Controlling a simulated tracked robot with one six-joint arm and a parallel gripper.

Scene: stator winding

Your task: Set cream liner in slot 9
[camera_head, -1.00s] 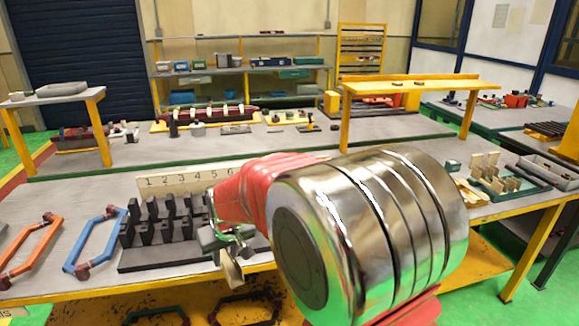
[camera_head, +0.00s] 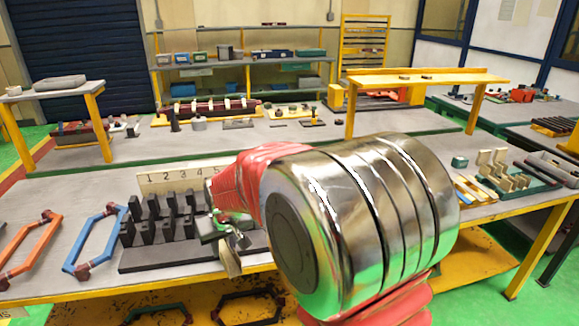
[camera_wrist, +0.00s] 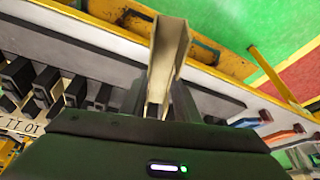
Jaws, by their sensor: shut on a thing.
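The cream liner (camera_head: 229,262), a narrow folded channel, hangs from my gripper (camera_head: 226,234) near the table's front edge. In the wrist view the liner (camera_wrist: 168,55) stands out between the fingers of my gripper (camera_wrist: 160,100), which is shut on it. The dark slotted block (camera_head: 150,258) lies on the table, with two rows of black upright teeth. The liner is in front of the block's right part, apart from the slots as far as I can see. The number strip (camera_head: 160,182) behind it shows 1 to 5; my arm hides the higher numbers, including 9.
A blue frame (camera_head: 84,243) and an orange frame (camera_head: 27,242) lie left of the block. Several cream pieces stand on a green tray (camera_head: 525,182) at the right. A yellow raised shelf (camera_head: 425,77) stands behind my arm.

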